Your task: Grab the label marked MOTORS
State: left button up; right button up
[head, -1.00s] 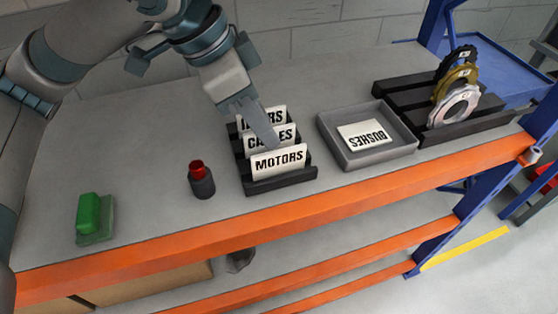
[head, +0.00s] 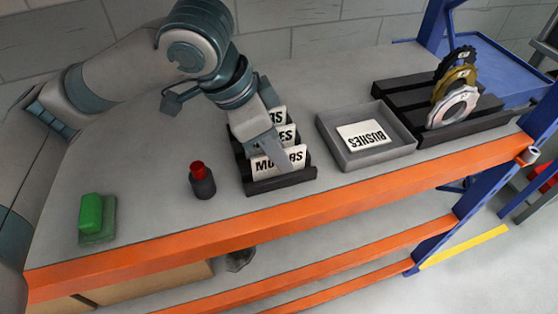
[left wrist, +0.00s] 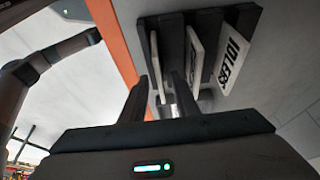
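The white MOTORS label (head: 261,165) stands upright in the front slot of a black rack (head: 281,185). My left gripper (head: 279,160) is down at this label, and a finger covers part of its lettering in the head view. In the left wrist view, the gripper (left wrist: 161,88) is open, its two dark fingers on either side of the MOTORS label (left wrist: 154,66), which shows nearly edge-on. A gap shows beside the label, so it does not look clamped. Two more white labels stand behind it, partly hidden by the gripper. My right gripper is not in view.
A grey tray (head: 378,158) with a BUSHES label (head: 363,133) lies right of the rack. Farther right, a black stand (head: 470,130) holds several discs. A red-topped dark cylinder (head: 202,182) and a green block (head: 93,214) stand to the left. The bench's orange edge runs in front.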

pick_arm(q)
jog(key=shift+w+d+f, duration=0.1)
jog(key=shift+d+f, duration=0.05)
jog(key=shift+f, duration=0.35)
jog(key=shift+f+p, duration=0.25)
jog(key=shift+p, duration=0.1)
dwell(0.7)
jog(key=shift+c, duration=0.3)
grip_shut()
